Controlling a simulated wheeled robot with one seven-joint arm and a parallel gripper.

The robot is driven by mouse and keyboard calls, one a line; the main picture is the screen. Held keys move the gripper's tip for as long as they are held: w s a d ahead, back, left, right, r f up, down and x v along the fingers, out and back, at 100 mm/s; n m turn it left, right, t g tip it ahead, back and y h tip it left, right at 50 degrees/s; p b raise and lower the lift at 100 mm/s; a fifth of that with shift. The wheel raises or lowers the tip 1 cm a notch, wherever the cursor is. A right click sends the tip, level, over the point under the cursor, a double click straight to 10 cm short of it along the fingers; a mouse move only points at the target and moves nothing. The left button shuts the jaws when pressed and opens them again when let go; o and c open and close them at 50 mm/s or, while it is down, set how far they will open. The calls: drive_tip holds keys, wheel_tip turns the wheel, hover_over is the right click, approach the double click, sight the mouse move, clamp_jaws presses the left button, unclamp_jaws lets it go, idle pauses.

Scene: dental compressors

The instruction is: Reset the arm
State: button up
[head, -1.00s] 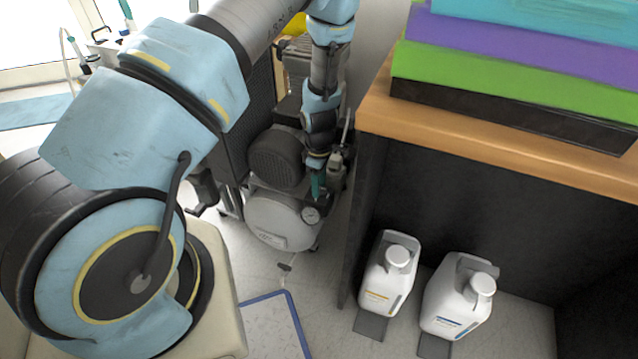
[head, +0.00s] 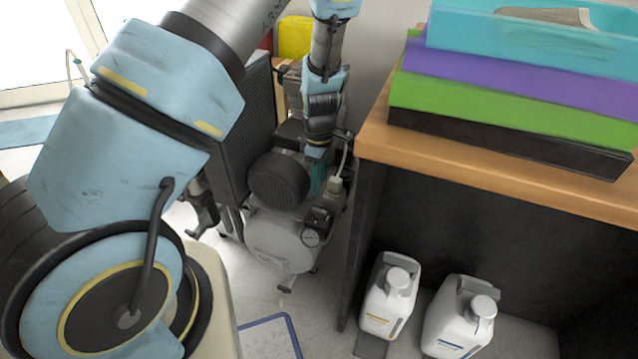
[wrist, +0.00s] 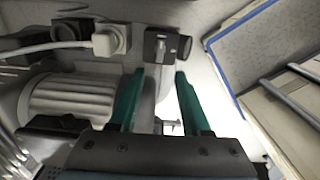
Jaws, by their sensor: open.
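My gripper (wrist: 158,98) shows in the wrist view with its two green fingers apart and nothing between them. In the head view my arm reaches down over a dental compressor, and the gripper end is mostly hidden behind the wrist links. The compressor has a grey tank (head: 278,243) and a dark ribbed motor (head: 279,178). In the wrist view the ribbed motor (wrist: 68,100) is left of the fingers. A black switch box with a round knob (wrist: 167,45) lies beyond the fingertips. I cannot tell whether the fingers touch anything.
A wooden-topped desk (head: 480,160) with stacked coloured boxes stands close on the right. Two white jugs (head: 388,302) (head: 462,318) stand beneath it. A dark mesh panel (head: 247,120) is left of the compressor. A blue-edged mat (head: 268,338) lies on the floor in front.

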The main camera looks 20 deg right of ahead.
idle(0.3)
drive_tip(key=s+a+r+m+t, duration=0.15)
drive_tip(key=a+r+m, duration=0.25)
drive_tip(key=a+r, duration=0.5)
drive_tip(key=s+a+r+m, duration=0.25)
drive_tip(key=a+r, duration=0.35)
drive_tip(key=a, duration=0.4)
drive_tip(key=s+a+r+m, duration=0.1)
drive_tip(key=a+r+m, duration=0.3)
drive_tip(key=a+r, duration=0.5)
wheel_tip(320, 180, up, 11)
drive_tip(key=p, duration=1.2)
drive_tip(key=shift+w+a+p, duration=0.2)
drive_tip(key=shift+a+p, duration=0.15)
